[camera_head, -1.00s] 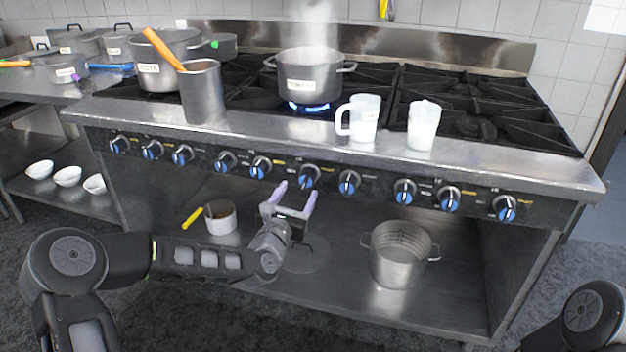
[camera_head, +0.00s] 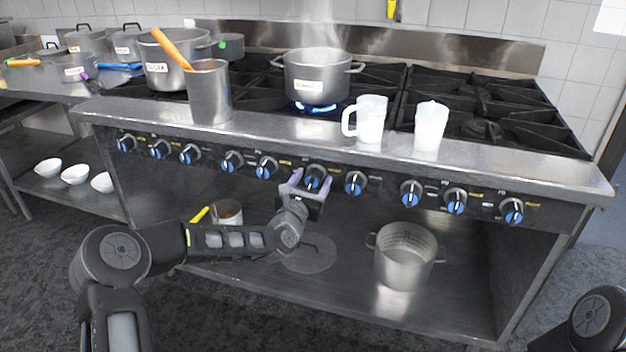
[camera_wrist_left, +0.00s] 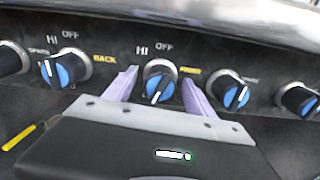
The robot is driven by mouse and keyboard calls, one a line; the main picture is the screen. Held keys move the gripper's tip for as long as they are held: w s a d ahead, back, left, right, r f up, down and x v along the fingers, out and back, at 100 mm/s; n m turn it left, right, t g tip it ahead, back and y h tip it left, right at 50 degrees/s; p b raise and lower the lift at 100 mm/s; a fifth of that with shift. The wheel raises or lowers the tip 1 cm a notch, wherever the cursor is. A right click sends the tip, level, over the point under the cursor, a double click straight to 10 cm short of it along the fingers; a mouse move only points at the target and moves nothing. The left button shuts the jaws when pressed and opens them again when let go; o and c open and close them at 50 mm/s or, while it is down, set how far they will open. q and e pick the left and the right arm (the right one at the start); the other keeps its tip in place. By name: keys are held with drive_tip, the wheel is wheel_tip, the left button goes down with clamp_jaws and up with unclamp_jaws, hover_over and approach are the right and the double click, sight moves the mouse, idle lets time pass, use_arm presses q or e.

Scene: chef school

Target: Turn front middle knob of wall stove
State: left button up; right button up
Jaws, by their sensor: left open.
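The wall stove (camera_head: 290,125) stands ahead with a row of blue and black knobs along its front panel. The front middle knob (camera_head: 314,178) is marked FRONT in the left wrist view, where it also shows (camera_wrist_left: 160,82). My left gripper (camera_head: 313,178) is open, with its two lilac fingers on either side of this knob. It also shows in the left wrist view (camera_wrist_left: 158,85). I cannot tell whether the fingers touch the knob. The knob's pointer is tilted. My right gripper is out of view; only part of my right arm shows at the lower right.
A steaming pot (camera_head: 318,78) stands over a lit blue flame. Two white jugs (camera_head: 370,120) and a metal container (camera_head: 209,93) stand along the front ledge. Neighbouring knobs (camera_head: 355,184) sit close on both sides. A pot (camera_head: 404,258) stands on the lower shelf.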

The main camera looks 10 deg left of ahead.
use_arm(q)
drive_tip(key=shift+w, duration=0.4)
drive_tip(key=shift+c, duration=0.3)
drive_tip(key=c, duration=1.3)
drive_tip(key=shift+f, duration=0.1)
